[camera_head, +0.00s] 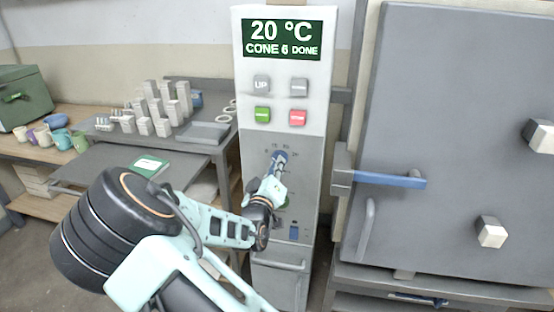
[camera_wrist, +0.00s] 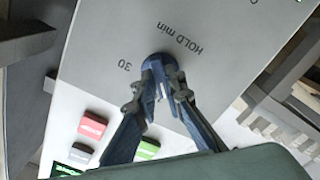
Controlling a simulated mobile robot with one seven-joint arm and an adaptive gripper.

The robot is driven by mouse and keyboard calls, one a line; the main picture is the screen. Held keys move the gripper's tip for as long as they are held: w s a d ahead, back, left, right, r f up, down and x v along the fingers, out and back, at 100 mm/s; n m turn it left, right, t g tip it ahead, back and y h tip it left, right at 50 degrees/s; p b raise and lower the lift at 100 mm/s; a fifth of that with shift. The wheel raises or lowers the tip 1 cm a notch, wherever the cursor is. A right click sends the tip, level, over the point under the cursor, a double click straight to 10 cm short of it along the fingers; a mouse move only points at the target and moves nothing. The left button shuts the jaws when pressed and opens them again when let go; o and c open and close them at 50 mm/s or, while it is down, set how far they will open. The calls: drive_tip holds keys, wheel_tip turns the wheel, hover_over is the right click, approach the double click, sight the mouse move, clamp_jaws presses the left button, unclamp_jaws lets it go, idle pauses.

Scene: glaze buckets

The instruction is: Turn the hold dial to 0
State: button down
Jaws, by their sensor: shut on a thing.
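The hold dial (camera_head: 280,156) is a blue knob on the grey lower part of the control panel. Small numbers are printed around it, too small to read surely in the head view. In the wrist view the blue dial (camera_wrist: 158,62) lies between my fingertips, next to the print "HOLD min" and "30", which appears tilted and upside down. My gripper (camera_head: 277,169) reaches the panel from the front and is shut on the dial; it also shows in the wrist view (camera_wrist: 160,82). The dial's pointer is hidden by the fingers, so I cannot tell its setting.
The panel display (camera_head: 282,39) reads "20 °C, CONE 6 DONE". Several buttons, including a green one (camera_head: 263,114) and a red one (camera_head: 298,117), sit above the dial. A large grey door (camera_head: 460,90) with a blue handle (camera_head: 390,180) stands right. A shelf (camera_head: 205,85) with grey blocks stands left.

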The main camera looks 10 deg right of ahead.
drive_tip(key=shift+n+p, duration=1.05)
drive_tip(key=shift+n, duration=1.15)
drive_tip(key=c, duration=2)
unclamp_jaws()
drive_tip(key=shift+s, duration=0.1)
drive_tip(key=v, duration=1.2)
drive_tip(key=shift+d, duration=0.15)
